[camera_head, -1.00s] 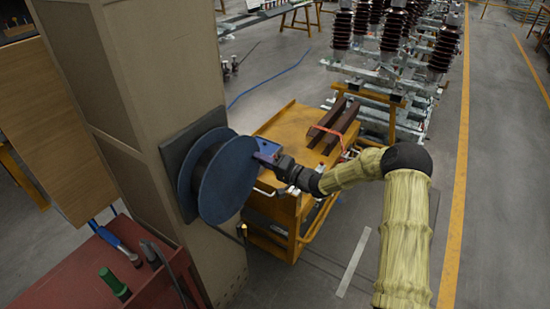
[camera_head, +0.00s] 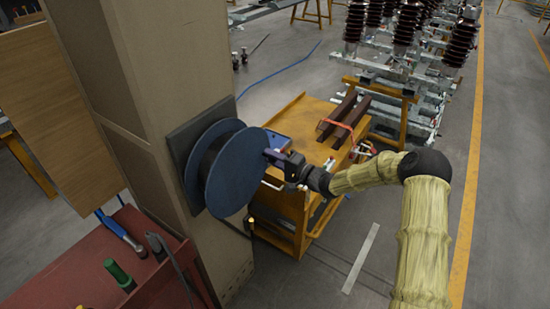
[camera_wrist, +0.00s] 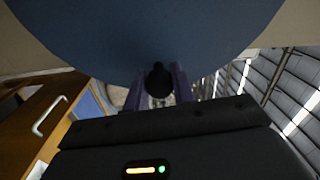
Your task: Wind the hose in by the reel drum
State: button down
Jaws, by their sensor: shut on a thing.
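The reel drum (camera_head: 227,172) has blue round flanges and a dark core, and is mounted on a dark plate on the side of the beige pillar. A dark hose (camera_head: 235,229) hangs in a short length below the drum, with a small yellowish piece near its end. My gripper (camera_head: 272,156) is at the drum's right edge. In the wrist view, its two purple fingers (camera_wrist: 157,88) are shut on a dark round crank knob (camera_wrist: 159,79) in front of the blue flange. The fingers and the flange hide the rest of the knob.
A yellow cart (camera_head: 296,122) with brown bars and a blue box stands right behind the drum, close to my gripper. A red bench (camera_head: 75,270) with tools is at the lower left. The beige pillar (camera_head: 150,110) stands behind the drum. Open floor lies right.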

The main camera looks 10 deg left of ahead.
jog(key=shift+d+f, duration=0.1)
jog(key=shift+f, duration=0.1)
jog(key=c, duration=1.2)
grip_release()
jog(key=shift+o, duration=0.2)
jog(key=r+b+v, duration=0.1)
jog(key=b+v, duration=0.3)
jog(key=v, duration=1.3)
jog(key=shift+f+b, duration=0.4)
jog(key=shift+d, duration=0.15)
